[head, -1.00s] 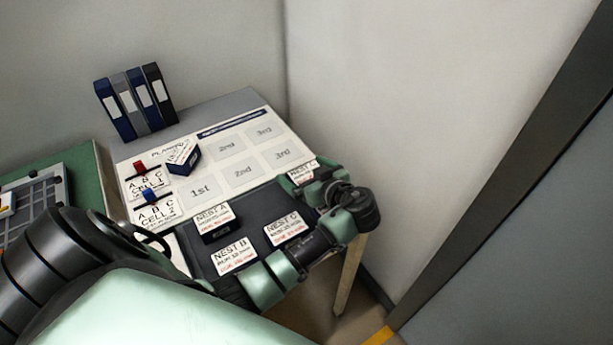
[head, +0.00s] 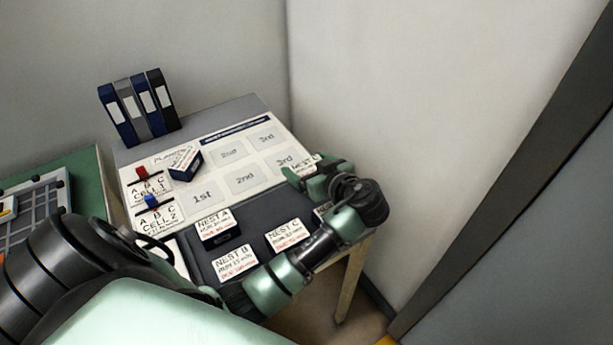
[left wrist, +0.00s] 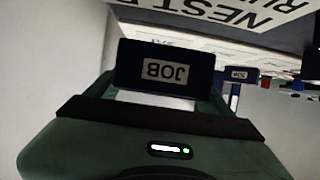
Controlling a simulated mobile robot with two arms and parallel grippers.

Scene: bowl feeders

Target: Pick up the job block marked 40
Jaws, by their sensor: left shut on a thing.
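My left gripper (head: 301,170) is over the right side of the planning board (head: 222,204), by the lower "3rd" space. It is shut on a dark blue job block (left wrist: 190,58). In the left wrist view its "JOB" label appears upside down between the fingers. I cannot read a number on it. In the head view the fingers mostly hide the block; a white lettered face shows beside them. Another dark blue block (head: 186,165) with a white top sits at the board's upper left, left of the upper "2nd" space. My right gripper is not in view.
Red (head: 141,172) and blue (head: 151,201) markers stand at the board's left. Binders (head: 138,107) stand behind. Walls close off the back and right.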

